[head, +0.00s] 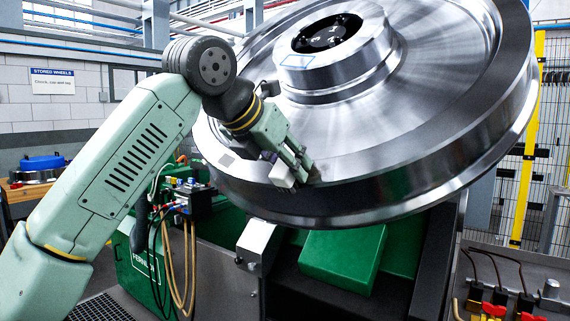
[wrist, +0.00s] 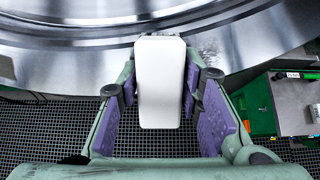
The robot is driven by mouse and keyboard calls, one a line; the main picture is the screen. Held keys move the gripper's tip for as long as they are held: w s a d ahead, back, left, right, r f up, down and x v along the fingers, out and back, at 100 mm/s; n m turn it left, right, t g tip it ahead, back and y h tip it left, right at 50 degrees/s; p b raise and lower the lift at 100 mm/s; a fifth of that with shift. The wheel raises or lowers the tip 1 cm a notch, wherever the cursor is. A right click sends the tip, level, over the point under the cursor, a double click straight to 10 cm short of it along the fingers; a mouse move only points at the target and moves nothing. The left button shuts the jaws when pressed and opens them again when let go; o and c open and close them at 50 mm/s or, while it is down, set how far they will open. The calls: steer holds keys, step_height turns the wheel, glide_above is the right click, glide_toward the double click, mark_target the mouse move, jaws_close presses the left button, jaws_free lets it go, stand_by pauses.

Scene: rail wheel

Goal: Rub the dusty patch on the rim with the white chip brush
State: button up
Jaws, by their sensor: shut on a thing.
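The large steel rail wheel (head: 420,150) lies tilted on its stand, and its rim (wrist: 70,65) crosses the top of the wrist view. My gripper (head: 289,165) is at the near edge of the rim, shut on the white chip brush (head: 281,176). In the wrist view the brush (wrist: 160,85) is a white rounded block between purple finger pads, its far end overlapping the rim. Its bristles are hidden, and I cannot tell whether it touches the metal. A faint grey smudge, perhaps the dusty patch (wrist: 209,48), shows just right of the brush end.
A green machine (head: 340,262) stands under the wheel. A valve block with hoses (head: 187,198) is left of it, near my arm. A yellow post (head: 527,150) and mesh fence stand at right. Red-handled connectors (head: 492,309) are at lower right. Dark grating (wrist: 50,125) covers the floor.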

mark_target(332, 168)
steer(key=shift+s+d+r, duration=0.2)
steer(key=shift+s+d, duration=0.2)
steer(key=shift+d, duration=0.35)
steer(key=shift+s+d+r, duration=0.15)
steer(key=shift+s+d, duration=0.2)
steer(key=shift+d, duration=0.35)
steer(key=shift+s+d+r, duration=0.1)
steer(key=shift+s+d, duration=0.15)
steer(key=shift+d, duration=0.3)
steer(key=shift+s+d+r, duration=0.1)
steer(key=shift+s+d, duration=0.1)
steer(key=shift+d, duration=0.4)
steer(key=shift+s+d+r, duration=0.1)
steer(key=shift+s+d, duration=0.15)
steer(key=shift+d, duration=0.3)
steer(key=shift+w+a+f+p, duration=0.1)
steer(key=shift+w+a+f, duration=0.3)
steer(key=shift+a, duration=0.75)
steer(key=shift+w+a+f+p, duration=0.1)
steer(key=shift+w+a, duration=0.55)
steer(key=shift+a, duration=0.45)
steer(key=shift+w+a+f+p, duration=0.15)
steer(key=shift+w+a, duration=0.35)
steer(key=shift+a, duration=0.65)
steer(key=shift+r+v, duration=0.15)
steer(key=shift+v, duration=1.35)
steer(key=shift+r+v, duration=0.15)
steer(key=shift+v, duration=1.3)
steer(key=shift+w+d, duration=0.15)
